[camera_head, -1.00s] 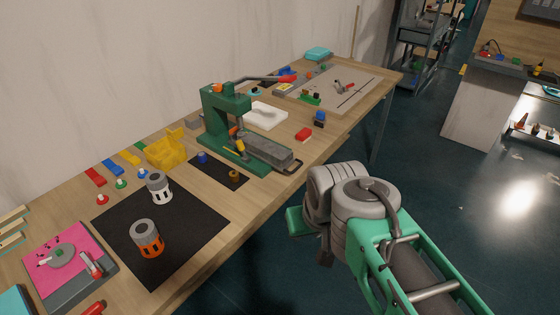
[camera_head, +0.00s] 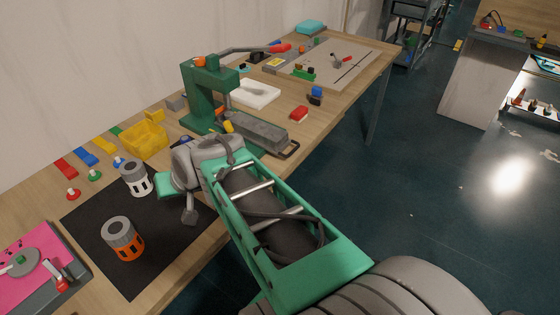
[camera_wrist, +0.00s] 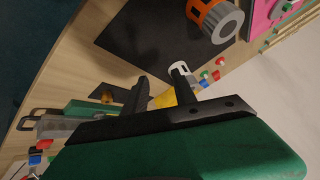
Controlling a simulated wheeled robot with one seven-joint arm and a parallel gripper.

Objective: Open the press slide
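The green press (camera_head: 200,92) stands on the wooden table, with its lever reaching toward the back. Its grey slide (camera_head: 262,130) points to the front right and ends in a dark loop handle (camera_head: 291,150). In the wrist view the slide (camera_wrist: 56,130) and its handle (camera_wrist: 27,119) show at the left edge, partly hidden by my gripper. My gripper (camera_wrist: 160,73) has its dark fingers apart with nothing held between them. It is over the table in front of the press, apart from the handle. In the head view my arm hides its fingers.
An orange-and-grey cylinder (camera_head: 123,240) and a white-and-grey cylinder (camera_head: 136,178) stand on a black mat (camera_head: 85,222). A yellow bin (camera_head: 144,140) is left of the press. Open floor lies beyond the table's front edge.

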